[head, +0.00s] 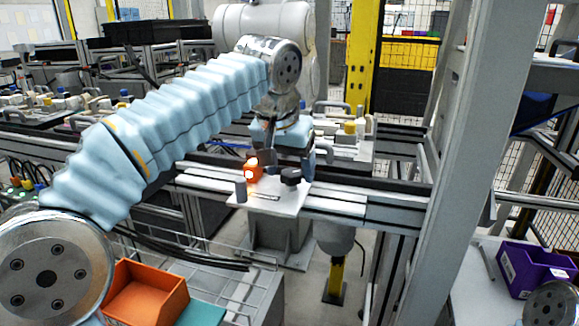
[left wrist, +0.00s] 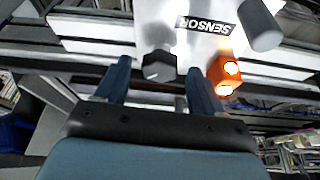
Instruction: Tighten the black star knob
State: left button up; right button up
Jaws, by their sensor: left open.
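The black star knob (left wrist: 159,65) sits on a pale plate marked SENSOR (left wrist: 188,45). In the head view the knob (head: 291,176) is at the right part of the plate (head: 278,199). My left gripper (left wrist: 159,68) is open, with one blue finger on each side of the knob in the left wrist view. I cannot tell whether the fingers touch it. In the head view my left gripper (head: 283,157) is over the plate, close to the knob, its fingertips partly hidden. My right gripper is out of view.
An orange block with a glowing light (head: 252,172) and a grey cylinder (head: 240,190) stand on the plate left of the knob. Aluminium rails (head: 345,205) run past it. An orange bin (head: 148,295) and a purple bin (head: 530,268) stand in front. A grey post (head: 445,150) rises at right.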

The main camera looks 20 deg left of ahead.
pick_arm(q)
jog(key=shift+f, duration=0.2)
jog(key=shift+c, duration=0.2)
jog(key=c, duration=1)
jog(key=shift+m, duration=0.3)
jog(key=m, duration=0.1)
jog(key=m+h, duration=0.1)
jog(key=m, duration=0.1)
jog(key=shift+w+a, duration=0.15)
jog(key=shift+a, duration=0.05)
jog(key=shift+a+m+g+h, duration=0.1)
jog(key=shift+m+g+h, duration=0.55)
jog(key=shift+m, duration=1.25)
jog(key=shift+h, duration=0.25)
